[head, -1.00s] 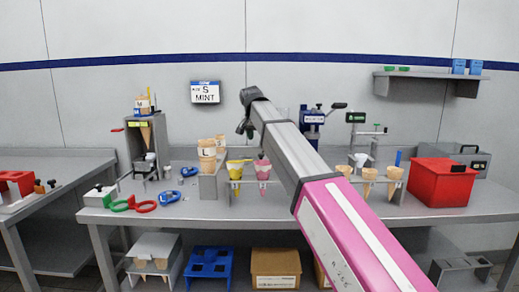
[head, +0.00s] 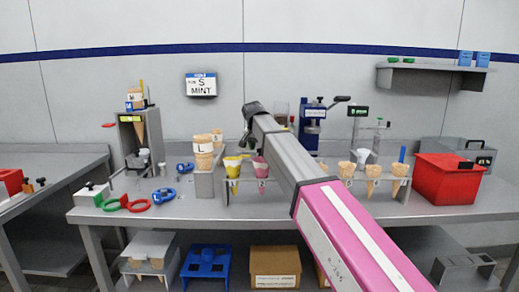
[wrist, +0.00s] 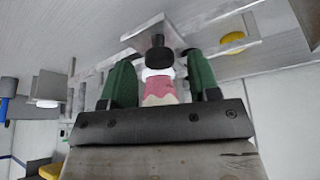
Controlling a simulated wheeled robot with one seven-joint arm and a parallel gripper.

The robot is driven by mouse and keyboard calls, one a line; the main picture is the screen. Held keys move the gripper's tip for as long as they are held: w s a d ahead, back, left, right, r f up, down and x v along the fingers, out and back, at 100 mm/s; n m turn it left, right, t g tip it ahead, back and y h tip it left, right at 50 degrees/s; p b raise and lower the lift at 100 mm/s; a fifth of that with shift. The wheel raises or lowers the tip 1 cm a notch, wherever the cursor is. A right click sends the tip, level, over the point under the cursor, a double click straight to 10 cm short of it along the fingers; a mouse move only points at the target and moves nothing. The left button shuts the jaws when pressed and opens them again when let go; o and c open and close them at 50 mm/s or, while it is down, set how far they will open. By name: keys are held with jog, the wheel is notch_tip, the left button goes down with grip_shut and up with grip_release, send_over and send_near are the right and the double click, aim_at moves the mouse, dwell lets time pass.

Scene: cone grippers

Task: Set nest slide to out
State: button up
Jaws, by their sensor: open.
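My gripper shows in the head view (head: 247,139) as a dark shape at the arm's far end, above the cone rack; its fingertips are unclear there. In the wrist view its two green fingers (wrist: 163,82) stand apart. Between them show a black knob (wrist: 157,58) on a pale plate (wrist: 155,36) and a pink and white cup-like item. I cannot tell whether this knob belongs to the nest slide, or whether anything touches the fingers. In the head view a pale block with a black knob (head: 92,191) sits at the table's left front. No part is clearly labelled nest slide.
A rack with cones and cups (head: 233,186) stands at the bench's middle. A dispenser (head: 137,140) stands at left, with green and red rings (head: 125,203) in front. A red bin (head: 445,180) is at right. My arm hides part of the bench.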

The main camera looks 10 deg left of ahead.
jog(key=shift+w+f, duration=0.2)
jog(key=shift+f, duration=0.25)
grip_shut()
jog(key=s+a, duration=0.2)
jog(key=a, duration=0.9)
jog(key=shift+s, duration=0.3)
grip_release()
jog(key=shift+d, duration=0.1)
